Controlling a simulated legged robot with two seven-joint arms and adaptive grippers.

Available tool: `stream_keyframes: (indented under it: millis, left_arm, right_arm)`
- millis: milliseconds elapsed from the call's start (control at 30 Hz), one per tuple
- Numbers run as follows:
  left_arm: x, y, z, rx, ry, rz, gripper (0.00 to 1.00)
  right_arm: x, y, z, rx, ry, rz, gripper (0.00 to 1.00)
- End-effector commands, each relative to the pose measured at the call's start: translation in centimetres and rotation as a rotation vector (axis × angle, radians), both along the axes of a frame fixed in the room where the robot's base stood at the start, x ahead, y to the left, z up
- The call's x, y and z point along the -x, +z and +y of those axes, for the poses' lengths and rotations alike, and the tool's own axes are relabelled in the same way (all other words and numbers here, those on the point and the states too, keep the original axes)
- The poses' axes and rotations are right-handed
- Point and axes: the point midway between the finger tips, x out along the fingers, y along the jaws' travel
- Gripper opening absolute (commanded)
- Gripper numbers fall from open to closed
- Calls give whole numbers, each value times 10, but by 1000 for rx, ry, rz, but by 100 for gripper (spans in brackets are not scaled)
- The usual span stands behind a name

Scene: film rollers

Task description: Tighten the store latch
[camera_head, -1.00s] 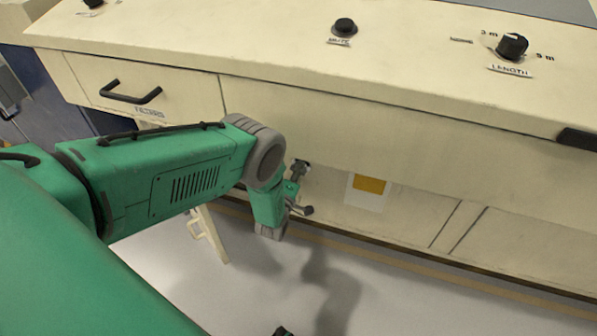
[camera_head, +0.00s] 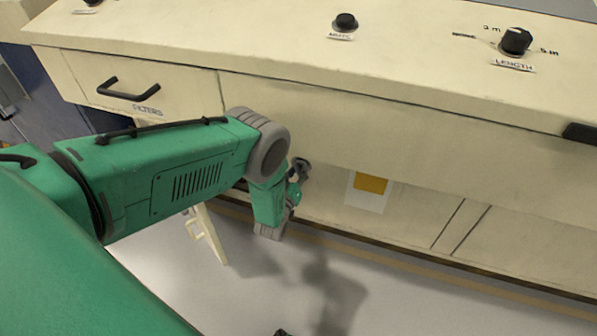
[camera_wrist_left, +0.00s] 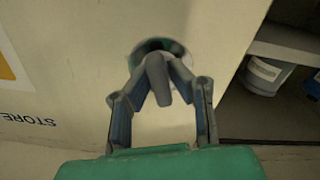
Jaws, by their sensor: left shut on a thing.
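The store latch (camera_wrist_left: 157,78) is a grey lever on a dark round base on the cream cabinet front. In the left wrist view my left gripper (camera_wrist_left: 158,88) has its two fingers closed around the lever, one on each side. In the head view my left gripper (camera_head: 297,182) is at the lower cabinet front, left of a yellow-and-white label (camera_head: 368,190), and the latch there is small and largely hidden by it. The word STORE (camera_wrist_left: 28,119) shows upside down in the left wrist view. My right gripper is not in view.
The cream counter (camera_head: 240,45) overhangs the latch, with a LENGTH knob (camera_head: 516,41) and a black knob (camera_head: 345,23) on top. A FILTERS drawer (camera_head: 180,92) is at left. An open compartment with a white container (camera_wrist_left: 268,74) lies right of the latch in the wrist view.

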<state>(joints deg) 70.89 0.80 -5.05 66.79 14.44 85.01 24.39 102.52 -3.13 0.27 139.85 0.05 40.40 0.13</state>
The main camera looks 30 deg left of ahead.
Motion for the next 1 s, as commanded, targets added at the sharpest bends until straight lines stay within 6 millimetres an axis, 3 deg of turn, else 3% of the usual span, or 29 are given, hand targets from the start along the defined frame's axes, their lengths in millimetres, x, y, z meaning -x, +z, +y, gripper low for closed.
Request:
stream_keyframes:
  millis: [433, 1000]
  left_arm:
    - [0, -2, -1, -251, -2, 66, 0]
    - [0, -2, -1, -301, -3, 78, 0]
  right_arm:
    - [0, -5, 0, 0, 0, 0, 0]
    - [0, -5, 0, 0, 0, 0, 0]
